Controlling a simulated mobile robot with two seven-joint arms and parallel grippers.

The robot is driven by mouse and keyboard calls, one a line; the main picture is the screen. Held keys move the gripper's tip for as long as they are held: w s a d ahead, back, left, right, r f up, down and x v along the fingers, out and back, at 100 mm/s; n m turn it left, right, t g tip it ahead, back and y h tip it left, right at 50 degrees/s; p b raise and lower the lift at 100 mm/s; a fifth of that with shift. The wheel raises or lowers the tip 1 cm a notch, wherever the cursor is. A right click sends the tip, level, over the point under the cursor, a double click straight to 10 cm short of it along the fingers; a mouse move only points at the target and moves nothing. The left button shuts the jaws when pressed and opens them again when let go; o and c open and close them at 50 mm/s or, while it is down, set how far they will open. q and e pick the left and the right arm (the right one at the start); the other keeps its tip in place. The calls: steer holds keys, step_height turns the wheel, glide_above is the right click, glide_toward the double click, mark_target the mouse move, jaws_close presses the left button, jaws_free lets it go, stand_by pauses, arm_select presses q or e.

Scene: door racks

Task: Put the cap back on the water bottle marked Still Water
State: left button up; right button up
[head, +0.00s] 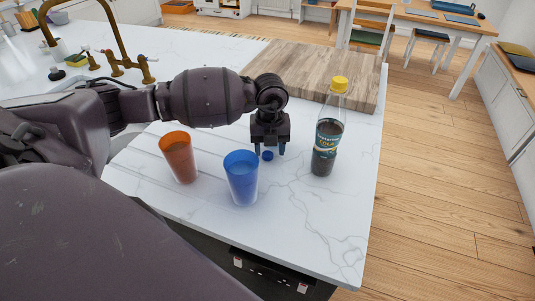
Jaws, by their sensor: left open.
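A small blue cap (267,156) lies on the white marble counter, close to the fingertips of my left gripper. My left gripper (269,150) points down over the counter with its fingers apart. The cap shows between and just below the fingertips; I cannot tell if they touch it. No bottle marked Still Water is visible. The one bottle in view is a dark cola bottle (328,133) with a yellow cap on, upright to the right of the gripper. My right gripper is not in view.
A blue cup (241,178) stands just in front and left of the cap, with an orange cup (179,158) farther left. A wooden board (318,72) lies behind the gripper. A brass faucet (101,35) is at the back left. The counter's front right is clear.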

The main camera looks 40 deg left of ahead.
mark_target(269, 154)
arm_select(q)
steer(key=shift+a+f, duration=0.1)
steer(key=shift+f, duration=0.7)
steer(key=c, duration=0.8)
step_height(269, 154, up, 20)
